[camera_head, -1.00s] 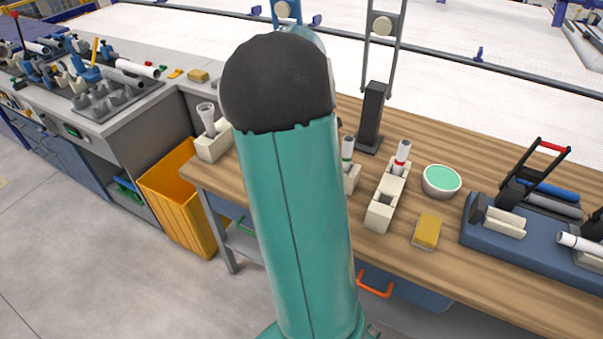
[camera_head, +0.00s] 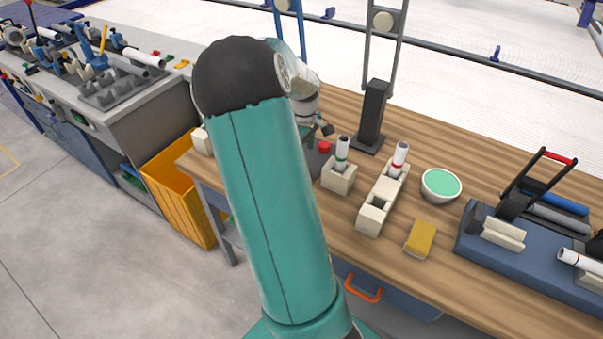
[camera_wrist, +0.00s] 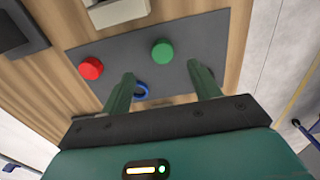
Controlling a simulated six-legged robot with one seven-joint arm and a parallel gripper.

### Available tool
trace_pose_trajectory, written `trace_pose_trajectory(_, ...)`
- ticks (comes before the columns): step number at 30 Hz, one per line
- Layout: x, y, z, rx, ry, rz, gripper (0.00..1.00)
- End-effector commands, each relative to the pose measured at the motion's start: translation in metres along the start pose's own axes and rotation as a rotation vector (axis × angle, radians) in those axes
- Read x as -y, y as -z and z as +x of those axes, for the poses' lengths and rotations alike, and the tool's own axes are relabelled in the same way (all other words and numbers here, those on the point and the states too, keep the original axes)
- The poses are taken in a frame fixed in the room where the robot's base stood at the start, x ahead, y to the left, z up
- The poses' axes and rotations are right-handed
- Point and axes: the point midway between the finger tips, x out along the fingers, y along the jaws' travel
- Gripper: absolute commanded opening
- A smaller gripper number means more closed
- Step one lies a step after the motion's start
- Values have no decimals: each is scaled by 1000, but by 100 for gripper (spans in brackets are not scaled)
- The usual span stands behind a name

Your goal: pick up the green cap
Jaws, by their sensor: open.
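The green cap (camera_wrist: 162,51) lies on a dark grey mat (camera_wrist: 205,42) in the wrist view. My gripper (camera_wrist: 163,74) is open and empty, its two green fingers pointing towards the cap, which shows beyond and between the fingertips, apart from them. A red cap (camera_wrist: 91,68) lies left of it on the same mat. In the head view the red cap (camera_head: 324,147) shows beside my gripper (camera_head: 322,130), which is partly hidden; my arm hides the green cap there.
A blue ring-like thing (camera_wrist: 140,89) shows by the left finger. In the head view, beige blocks (camera_head: 338,178) holding upright pipes stand right of the mat, with a yellow sponge (camera_head: 421,238), a bowl (camera_head: 441,185) and a dark post (camera_head: 374,115) nearby.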

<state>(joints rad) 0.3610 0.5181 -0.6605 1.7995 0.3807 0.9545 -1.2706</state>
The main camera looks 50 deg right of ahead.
Motion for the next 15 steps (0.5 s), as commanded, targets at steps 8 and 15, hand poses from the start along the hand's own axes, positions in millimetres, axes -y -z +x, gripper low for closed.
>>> trace_pose_trajectory(8, 0, 0, 36, 1, 1, -1, 62)
trace_pose_trajectory(15, 1, 5, 65, 4, 2, -4, 62)
